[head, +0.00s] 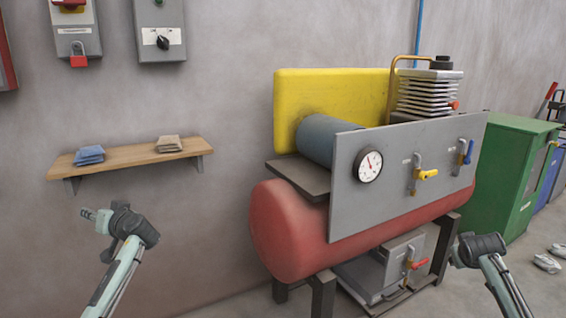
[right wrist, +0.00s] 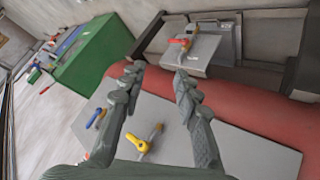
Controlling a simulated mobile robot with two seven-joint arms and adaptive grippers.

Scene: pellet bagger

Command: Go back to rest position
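My left gripper (head: 96,217) is in front of the grey wall at the left, below the wooden shelf and clear of it. Its fingers point left, and I cannot tell whether they are apart; I see nothing held. My right gripper (right wrist: 157,88) is open and empty in the right wrist view, its two fingers well apart. In the head view its arm comes in at the lower right, in front of the compressor's right end, with the fingers mostly hidden. The red compressor tank (head: 285,235) and grey gauge panel (head: 385,200) stand between the arms.
Wall boxes (head: 76,28) hang above. A green bin (head: 505,175) stands at the right. Under the tank is a grey box (head: 375,275) with a red-handled valve.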

